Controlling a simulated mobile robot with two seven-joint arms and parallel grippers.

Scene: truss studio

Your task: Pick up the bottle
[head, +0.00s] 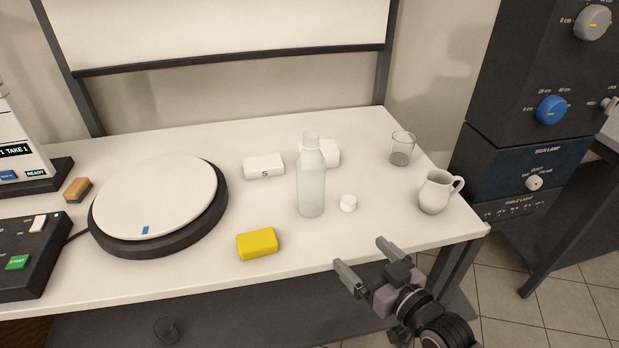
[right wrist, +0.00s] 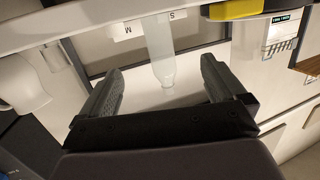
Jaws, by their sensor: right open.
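The bottle (head: 311,182) is pale and translucent and stands upright on the white table, right of its middle in the head view. It also shows in the right wrist view (right wrist: 160,50), upside down in the picture, beyond the gap between the fingers. My right gripper (head: 367,262) is open and empty at the table's front edge, in front of the bottle and to its right, apart from it. The open fingers also show in the right wrist view (right wrist: 158,85). My left gripper is in neither view.
White boxes (head: 263,167) stand behind. A glass (head: 402,148) and a white jug (head: 436,192) are at right. A round turntable (head: 155,200) fills the left.

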